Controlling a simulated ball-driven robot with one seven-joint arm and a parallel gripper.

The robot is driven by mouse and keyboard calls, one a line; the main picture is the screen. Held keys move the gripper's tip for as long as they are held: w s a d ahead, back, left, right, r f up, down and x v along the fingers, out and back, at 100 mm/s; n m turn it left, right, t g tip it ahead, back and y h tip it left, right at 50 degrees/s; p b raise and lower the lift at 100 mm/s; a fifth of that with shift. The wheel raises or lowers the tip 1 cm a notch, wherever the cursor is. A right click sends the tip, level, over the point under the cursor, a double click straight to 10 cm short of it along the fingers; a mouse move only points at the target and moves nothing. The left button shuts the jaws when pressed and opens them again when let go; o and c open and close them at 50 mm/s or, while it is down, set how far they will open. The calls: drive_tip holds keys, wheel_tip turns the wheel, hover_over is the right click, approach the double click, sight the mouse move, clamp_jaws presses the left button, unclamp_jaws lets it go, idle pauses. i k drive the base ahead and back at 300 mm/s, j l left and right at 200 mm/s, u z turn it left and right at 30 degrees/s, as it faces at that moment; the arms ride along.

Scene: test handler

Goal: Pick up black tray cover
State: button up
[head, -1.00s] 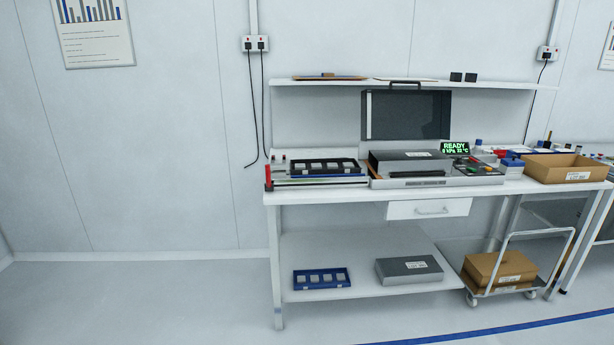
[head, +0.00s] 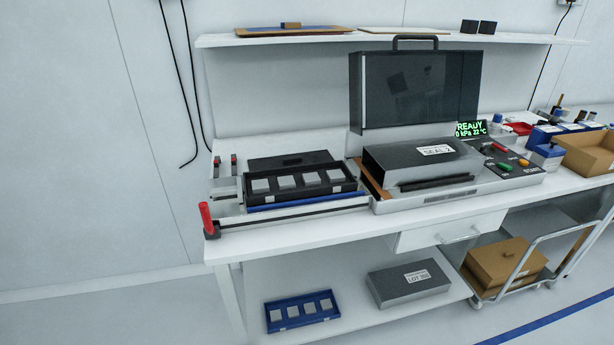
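A flat black panel (head: 290,160), which looks like the black tray cover, lies on the bench just behind a black tray (head: 352,188). The tray holds several grey square pieces in a row and sits on a white fixture with a blue strip along its front. The panel's front edge is partly hidden by the tray. My gripper is not in view.
Right of the tray, a machine (head: 440,199) has its dark lid (head: 415,92) raised, with a grey box (head: 420,158) on it. A red-handled lever (head: 206,217) stands at the bench's front left corner. A blue tray (head: 302,310) and grey box (head: 408,283) are on the lower shelf.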

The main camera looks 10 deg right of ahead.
sight(320, 156)
drive_tip(key=i, duration=0.4)
drive_tip(key=i+u, duration=0.1)
drive_tip(key=u, duration=0.8)
drive_tip(key=i+l+u, duration=0.25)
drive_tip(key=u, duration=0.15)
drive_tip(key=i+l+u, duration=0.45)
drive_tip(key=l+u, duration=0.3)
